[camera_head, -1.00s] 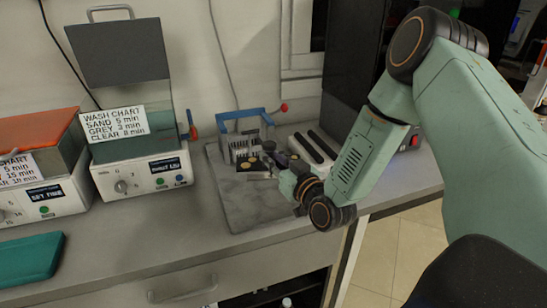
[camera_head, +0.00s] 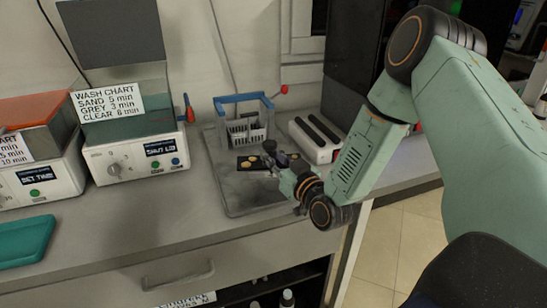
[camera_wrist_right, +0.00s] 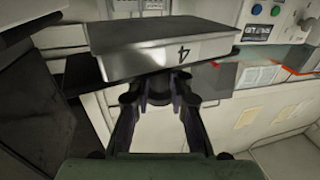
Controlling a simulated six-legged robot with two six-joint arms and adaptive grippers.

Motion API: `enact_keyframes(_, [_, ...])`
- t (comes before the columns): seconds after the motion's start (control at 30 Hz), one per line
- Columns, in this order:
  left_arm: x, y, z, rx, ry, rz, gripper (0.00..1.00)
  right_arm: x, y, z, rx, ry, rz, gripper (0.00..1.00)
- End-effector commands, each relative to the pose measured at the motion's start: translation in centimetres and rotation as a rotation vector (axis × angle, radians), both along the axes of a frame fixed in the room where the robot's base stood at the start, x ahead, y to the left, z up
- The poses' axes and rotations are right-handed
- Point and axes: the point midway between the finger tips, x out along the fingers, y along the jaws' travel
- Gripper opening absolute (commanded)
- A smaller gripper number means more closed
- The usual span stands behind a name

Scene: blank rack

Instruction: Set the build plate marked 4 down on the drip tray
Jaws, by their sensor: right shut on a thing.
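The build plate marked 4 (camera_wrist_right: 160,60) is a flat grey slab, seen edge-on in the right wrist view with the 4 upside down. In the head view it is a dark plate (camera_head: 245,169) with yellowish discs on top. The plate is over a grey metal tray (camera_head: 235,200), which seems to be the drip tray. I cannot tell whether they touch. My left gripper is not in view.
A blue-framed rack (camera_head: 243,122) stands at the back of the grey tray, with a white device (camera_head: 316,138) to its right. A wash unit (camera_head: 135,155) with a raised lid stands left. A teal tray (camera_head: 25,243) lies at the front left. The grey tray's front is bare.

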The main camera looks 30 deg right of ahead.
Motion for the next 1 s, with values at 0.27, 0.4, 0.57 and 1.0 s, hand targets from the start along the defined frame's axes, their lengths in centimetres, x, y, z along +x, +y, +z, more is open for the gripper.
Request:
enact_keyframes(0.27, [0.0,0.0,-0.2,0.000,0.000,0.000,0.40,0.0,0.0,-0.2,0.000,-0.003,0.000,0.22])
enact_keyframes(0.4, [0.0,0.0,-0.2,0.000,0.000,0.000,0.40,0.0,0.0,-0.1,0.000,-0.003,0.000,0.34])
enact_keyframes(0.57, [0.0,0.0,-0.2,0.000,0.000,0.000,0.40,0.0,0.0,-0.1,0.000,-0.002,0.000,0.46])
enact_keyframes(1.0, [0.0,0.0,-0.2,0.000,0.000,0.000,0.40,-1.3,-0.1,-0.3,0.003,0.002,-0.003,0.46])
